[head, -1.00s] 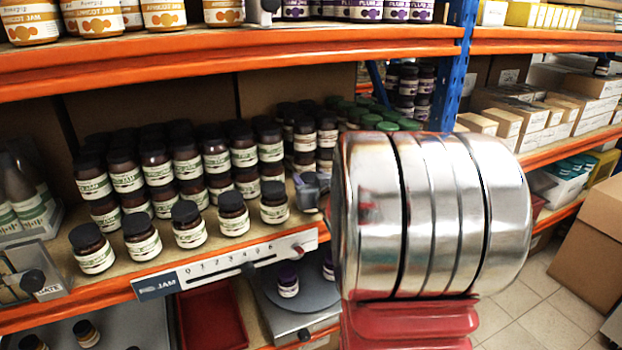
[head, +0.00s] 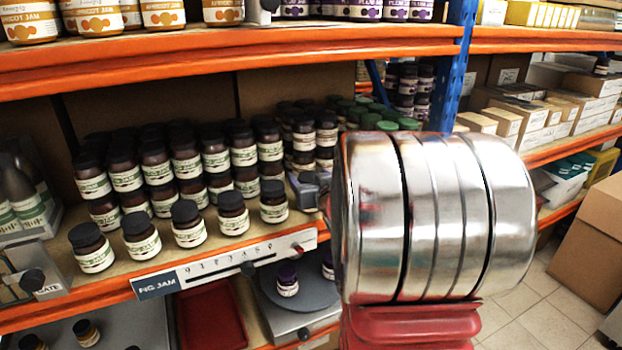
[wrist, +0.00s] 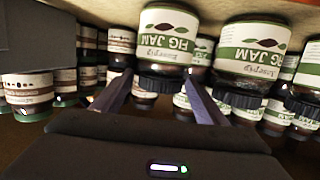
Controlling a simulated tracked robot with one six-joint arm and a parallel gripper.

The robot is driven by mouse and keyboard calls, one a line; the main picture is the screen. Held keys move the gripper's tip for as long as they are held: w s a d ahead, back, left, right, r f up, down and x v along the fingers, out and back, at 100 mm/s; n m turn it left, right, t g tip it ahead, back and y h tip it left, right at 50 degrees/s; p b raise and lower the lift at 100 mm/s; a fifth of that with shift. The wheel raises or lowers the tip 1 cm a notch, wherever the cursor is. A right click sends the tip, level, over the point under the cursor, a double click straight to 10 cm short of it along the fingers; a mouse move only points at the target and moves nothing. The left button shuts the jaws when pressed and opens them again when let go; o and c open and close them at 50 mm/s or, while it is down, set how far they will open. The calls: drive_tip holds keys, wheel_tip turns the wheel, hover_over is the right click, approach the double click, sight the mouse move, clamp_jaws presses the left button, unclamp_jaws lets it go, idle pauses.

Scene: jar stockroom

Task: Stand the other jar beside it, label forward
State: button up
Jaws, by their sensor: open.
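Fig jam jars with dark lids and cream-and-green labels fill the shelf in the head view. A spaced front row includes a leftmost jar (head: 92,250), a middle jar (head: 188,224) and a rightmost jar (head: 273,203), labels forward. In the wrist view the jars appear upside down; two large ones, a left jar (wrist: 165,38) and a right jar (wrist: 252,50), show FIG JAM labels. My gripper (wrist: 158,92) is open, its two fingers pointing toward the left jar, with nothing visibly held. Contact cannot be told.
A label strip (head: 240,262) with a scale runs along the shelf edge. Below, a purple-lidded jar (head: 288,279) stands on a round grey plate (head: 306,300), beside a red tray (head: 210,320). An orange beam (head: 240,48) crosses above the jars. A cardboard box (head: 590,235) stands right.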

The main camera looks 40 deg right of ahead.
drive_tip(key=v, duration=1.1)
drive_tip(key=shift+s+a, duration=0.2)
drive_tip(key=shift+s, duration=0.1)
idle(0.4)
drive_tip(key=s+a+f+n+g+y, duration=0.1)
drive_tip(key=s+a+g+y, duration=0.1)
drive_tip(key=a, duration=0.8)
drive_tip(key=s+a+f+n+g+y, duration=0.2)
drive_tip(key=s+a, duration=0.5)
drive_tip(key=a, duration=0.4)
drive_tip(key=s+a+f+n+g+y, duration=0.2)
drive_tip(key=s+a+g, duration=0.2)
drive_tip(key=a, duration=0.7)
drive_tip(key=shift+s+g+y, duration=0.3)
drive_tip(key=shift+s, duration=0.15)
drive_tip(key=shift+c, duration=0.5)
